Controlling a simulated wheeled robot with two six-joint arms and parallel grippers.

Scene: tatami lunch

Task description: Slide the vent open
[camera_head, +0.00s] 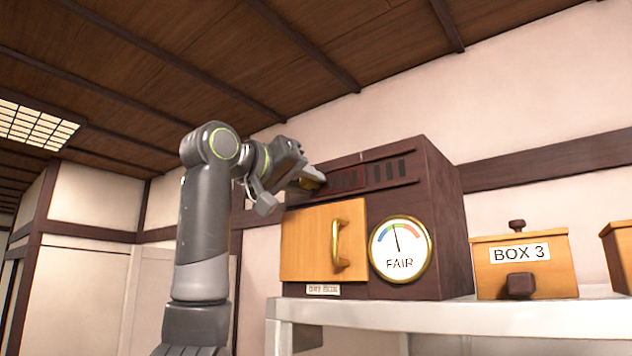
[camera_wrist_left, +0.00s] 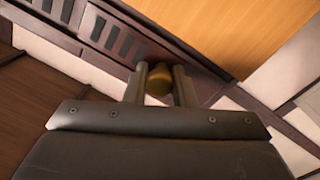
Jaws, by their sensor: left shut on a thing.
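The vent is a slatted strip (camera_head: 385,171) along the top front of a dark brown wooden box. Several dark slots show in it, and they also show in the left wrist view (camera_wrist_left: 112,38). My left gripper (camera_head: 315,180) is at the left end of the strip. In the left wrist view my left gripper (camera_wrist_left: 160,82) is shut on a round brass knob (camera_wrist_left: 159,80), between its two fingers. My right gripper is in neither view.
The box (camera_head: 447,220) stands on a white shelf (camera_head: 400,317). Below the vent are an orange door (camera_head: 305,243) with a brass handle (camera_head: 341,243) and a round dial reading FAIR (camera_head: 400,249). An orange box labelled BOX 3 (camera_head: 525,266) stands to the right.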

